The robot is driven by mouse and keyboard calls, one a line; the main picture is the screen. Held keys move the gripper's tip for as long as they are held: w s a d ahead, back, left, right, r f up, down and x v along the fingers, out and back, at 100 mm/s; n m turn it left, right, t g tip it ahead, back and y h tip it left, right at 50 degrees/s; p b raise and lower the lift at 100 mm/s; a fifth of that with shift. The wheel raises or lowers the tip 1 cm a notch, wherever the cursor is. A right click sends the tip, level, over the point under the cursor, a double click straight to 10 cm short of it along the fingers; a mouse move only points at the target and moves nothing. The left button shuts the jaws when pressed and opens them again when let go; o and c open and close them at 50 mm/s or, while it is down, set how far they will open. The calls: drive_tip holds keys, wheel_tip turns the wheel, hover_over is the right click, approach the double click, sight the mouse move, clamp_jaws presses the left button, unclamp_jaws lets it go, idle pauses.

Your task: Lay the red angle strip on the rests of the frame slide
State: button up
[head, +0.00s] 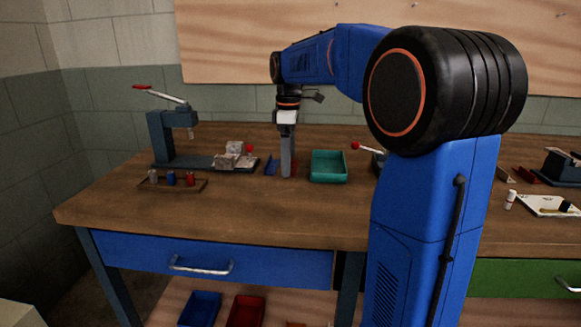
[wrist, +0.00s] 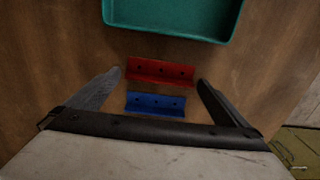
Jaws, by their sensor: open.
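The red angle strip (wrist: 160,71) lies on the bench between my gripper's two fingertips in the wrist view, with a gap on each side. It has several dark holes. My gripper (wrist: 159,78) is open and empty. In the head view my gripper (head: 288,174) points straight down just left of the teal tray, and I cannot make out the red strip there. I cannot identify the frame slide or its rests for certain; a dark base (head: 205,162) with pale grey blocks stands at the left under a lever press.
A blue strip (wrist: 155,105) lies beside the red one; it also shows in the head view (head: 270,165). The teal tray (head: 328,167) is close by. The lever press (head: 160,138) and a small rack (head: 172,185) stand left. Bare bench lies in front.

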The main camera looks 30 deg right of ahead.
drive_tip(key=shift+c, duration=0.6)
drive_tip(key=c, duration=0.8)
drive_tip(key=shift+r, duration=0.1)
